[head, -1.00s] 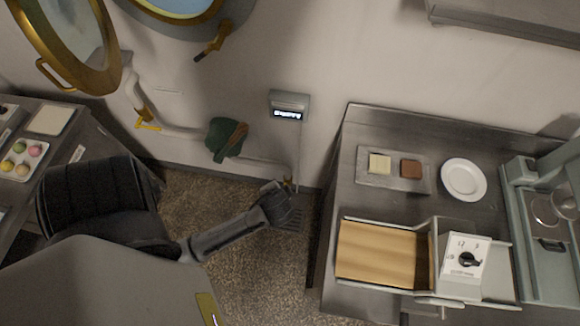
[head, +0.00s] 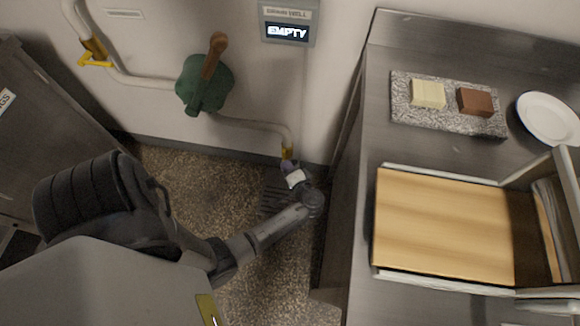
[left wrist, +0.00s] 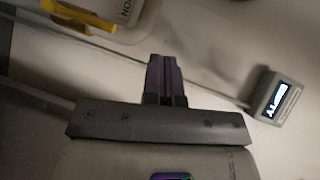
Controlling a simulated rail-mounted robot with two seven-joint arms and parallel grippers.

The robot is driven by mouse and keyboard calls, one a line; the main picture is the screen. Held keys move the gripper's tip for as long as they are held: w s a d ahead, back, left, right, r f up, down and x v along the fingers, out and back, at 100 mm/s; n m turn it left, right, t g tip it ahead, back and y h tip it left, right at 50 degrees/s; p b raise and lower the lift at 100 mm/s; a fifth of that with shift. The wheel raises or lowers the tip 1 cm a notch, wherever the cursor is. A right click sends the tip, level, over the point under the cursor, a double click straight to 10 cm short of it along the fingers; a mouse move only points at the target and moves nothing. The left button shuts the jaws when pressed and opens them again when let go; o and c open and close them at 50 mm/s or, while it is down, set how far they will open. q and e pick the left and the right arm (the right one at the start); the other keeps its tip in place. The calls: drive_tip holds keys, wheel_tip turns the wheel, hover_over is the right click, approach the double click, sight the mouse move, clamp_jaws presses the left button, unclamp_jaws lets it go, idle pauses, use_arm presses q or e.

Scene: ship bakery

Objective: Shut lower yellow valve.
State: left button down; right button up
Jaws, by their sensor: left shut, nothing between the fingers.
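The lower yellow valve (head: 287,151) is on the wall pipe's lower end, just above the floor. In the head view only a small yellow part of it shows, and I cannot make out its handle position. My left gripper (head: 289,167) is close by, just below it; contact cannot be told. In the left wrist view its dark fingers (left wrist: 165,68) are together with nothing between them. A yellow lever (left wrist: 85,15) lies at that view's upper left, apart from the fingers, with part of a lettered plate beside it. My right gripper is not in view.
Another yellow-handled valve (head: 95,59) is higher on the pipe at left. A green pump with a brown handle (head: 205,82) sits between. A wall display (head: 287,31) reads EMPTY; it also shows in the wrist view (left wrist: 277,98). A steel counter (head: 340,215) stands close on the right.

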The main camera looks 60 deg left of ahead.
use_arm(q)
drive_tip(key=w+d+f+m+t+y+b, duration=0.1)
drive_tip(key=w+f+b, duration=0.1)
drive_tip(key=f+b, duration=0.3)
drive_tip(key=w+d+f+m+y+b, duration=0.1)
drive_tip(key=w+f+b, duration=0.1)
drive_tip(key=f+b, duration=0.3)
wheel_tip(320, 180, down, 3)
drive_tip(key=shift+w+r+t, duration=0.1)
drive_tip(key=shift+w+t, duration=0.2)
drive_tip(key=shift+t, duration=0.1)
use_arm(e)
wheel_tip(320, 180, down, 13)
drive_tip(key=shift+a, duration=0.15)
use_arm(q)
drive_tip(key=shift+a, duration=0.1)
drive_tip(key=a+b, duration=0.3)
drive_tip(key=a, duration=0.7)
drive_tip(key=shift+w+b, duration=0.3)
drive_tip(key=shift+w, duration=0.15)
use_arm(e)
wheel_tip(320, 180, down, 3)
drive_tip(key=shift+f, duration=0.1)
